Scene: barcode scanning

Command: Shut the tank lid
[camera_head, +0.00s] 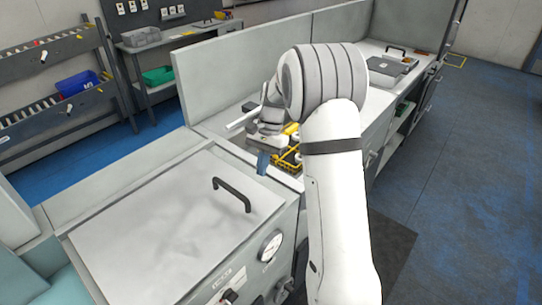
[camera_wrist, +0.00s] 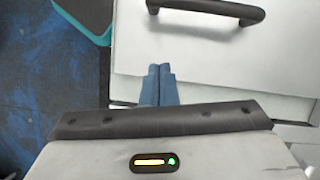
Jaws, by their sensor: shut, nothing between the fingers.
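The tank lid (camera_head: 150,225) is a flat pale grey panel at the lower left of the head view. It appears to lie down flat on the tank, level with the surrounding top. Its black bar handle (camera_head: 232,193) stands near the right edge. My gripper (camera_head: 262,165) is beyond the handle, above the far right side of the tank, apart from the lid. Its blue fingers are together and empty in the wrist view (camera_wrist: 160,72). There the lid (camera_wrist: 200,50) fills the top right, with the handle (camera_wrist: 205,10) ahead of the fingertips.
A yellow basket (camera_head: 287,158) stands on the bench just right of my gripper, partly hidden by my arm. A gauge (camera_head: 271,246) and a knob (camera_head: 229,297) are on the tank's front. A second lidded unit (camera_head: 385,68) is farther back. The blue floor at right is clear.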

